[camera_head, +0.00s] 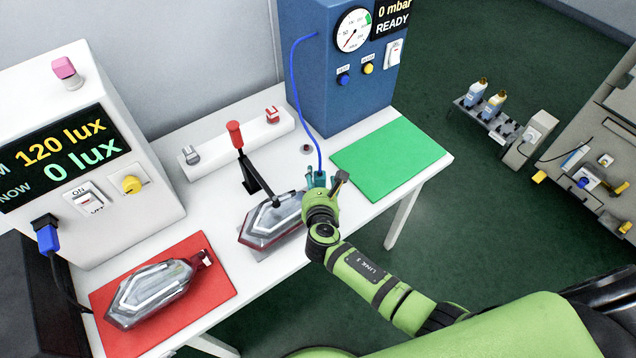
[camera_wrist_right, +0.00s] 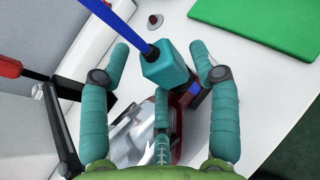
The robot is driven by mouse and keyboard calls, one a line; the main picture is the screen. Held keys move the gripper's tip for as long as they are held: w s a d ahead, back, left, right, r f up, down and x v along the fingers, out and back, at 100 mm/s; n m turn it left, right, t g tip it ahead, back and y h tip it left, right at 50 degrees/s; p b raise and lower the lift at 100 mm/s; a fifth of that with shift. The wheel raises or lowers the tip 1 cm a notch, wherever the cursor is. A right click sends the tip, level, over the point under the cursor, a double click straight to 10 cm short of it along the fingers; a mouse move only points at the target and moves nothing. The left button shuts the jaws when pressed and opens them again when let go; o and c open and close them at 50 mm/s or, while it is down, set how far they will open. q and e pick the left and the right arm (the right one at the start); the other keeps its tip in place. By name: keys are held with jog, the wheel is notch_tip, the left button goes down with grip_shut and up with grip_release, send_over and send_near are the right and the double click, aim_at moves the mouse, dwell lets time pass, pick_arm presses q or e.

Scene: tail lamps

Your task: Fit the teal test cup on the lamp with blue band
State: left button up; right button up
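The lamp with the blue band (camera_wrist_right: 194,93) lies in a fixture on the white table; in the head view its clear and red body (camera_head: 270,222) shows, its right end hidden by my right gripper. The teal test cup (camera_wrist_right: 166,66), on a blue hose, is at that lamp's end, beside the blue band; I cannot tell if it is seated. My right gripper (camera_head: 322,190) is over it. In the wrist view the gripper's teal fingers (camera_wrist_right: 160,45) are spread around the cup, with a gap on the left side. My left gripper is not in view.
A red-handled clamp (camera_head: 236,140) stands behind the lamp. Another lamp (camera_head: 150,292) lies on a red mat (camera_head: 222,278) at left. The green mat (camera_head: 390,155) is empty. A blue gauge box (camera_head: 325,85) reads 0 mbar READY; a lux meter (camera_head: 60,150) stands left.

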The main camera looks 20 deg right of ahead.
jog(key=shift+s+a+f, duration=0.2)
jog(key=shift+s+f, duration=0.15)
jog(key=shift+f, duration=0.2)
jog(key=shift+s+a+r, duration=0.1)
jog(key=shift+s, duration=0.2)
jog(key=r+v, duration=0.1)
jog(key=v, duration=1)
